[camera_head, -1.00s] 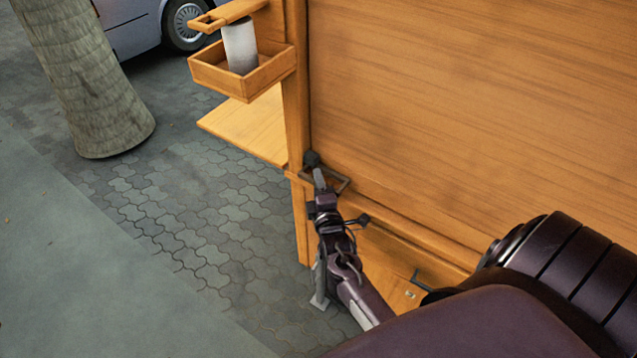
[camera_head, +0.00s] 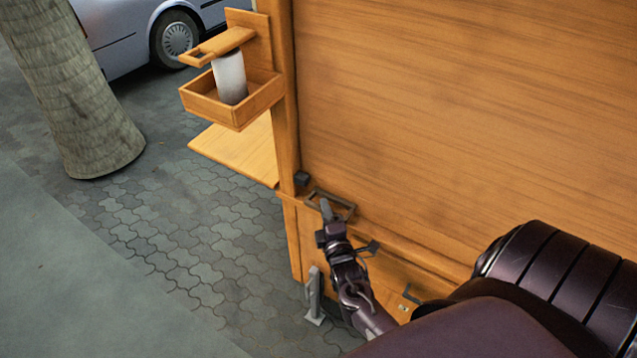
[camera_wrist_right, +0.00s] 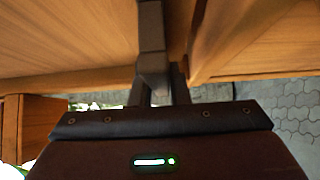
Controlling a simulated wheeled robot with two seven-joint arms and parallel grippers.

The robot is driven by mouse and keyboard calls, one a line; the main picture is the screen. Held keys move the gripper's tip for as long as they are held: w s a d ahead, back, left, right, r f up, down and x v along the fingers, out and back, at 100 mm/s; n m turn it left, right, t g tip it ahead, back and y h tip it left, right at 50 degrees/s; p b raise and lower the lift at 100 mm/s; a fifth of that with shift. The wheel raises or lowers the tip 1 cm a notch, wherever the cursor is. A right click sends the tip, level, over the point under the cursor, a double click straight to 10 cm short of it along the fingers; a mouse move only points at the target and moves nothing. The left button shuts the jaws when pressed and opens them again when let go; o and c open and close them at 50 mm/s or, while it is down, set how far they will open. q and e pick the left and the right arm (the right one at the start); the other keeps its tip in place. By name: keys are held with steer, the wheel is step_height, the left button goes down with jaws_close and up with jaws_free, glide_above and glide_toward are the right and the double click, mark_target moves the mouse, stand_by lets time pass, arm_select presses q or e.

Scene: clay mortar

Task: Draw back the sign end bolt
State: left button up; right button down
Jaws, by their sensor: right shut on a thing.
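The sign end bolt (camera_head: 347,207) shows in the head view as a grey metal loop low on the left end of the large wooden panel. My right gripper (camera_head: 326,210) is shut on it, with the fingers hiding part of it. In the right wrist view a dark metal bar (camera_wrist_right: 152,35) runs down to the fingers of the right gripper (camera_wrist_right: 160,92). My left gripper is not in view.
A wooden box (camera_head: 230,112) holding a white cylinder projects from the post, above a wooden shelf (camera_head: 235,153). A tree trunk (camera_head: 75,100) and a car (camera_head: 140,35) stand left on open paving.

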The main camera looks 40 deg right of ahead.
steer(key=c, duration=1.4)
jaws_free()
steer(key=shift+s+d, duration=0.1)
steer(key=shift+s, duration=0.15)
steer(key=shift+o, duration=0.2)
steer(key=shift+s+f, duration=0.1)
steer(key=shift+s, duration=0.05)
steer(key=b+v, duration=0.1)
steer(key=v, duration=0.6)
steer(key=shift+s, duration=0.2)
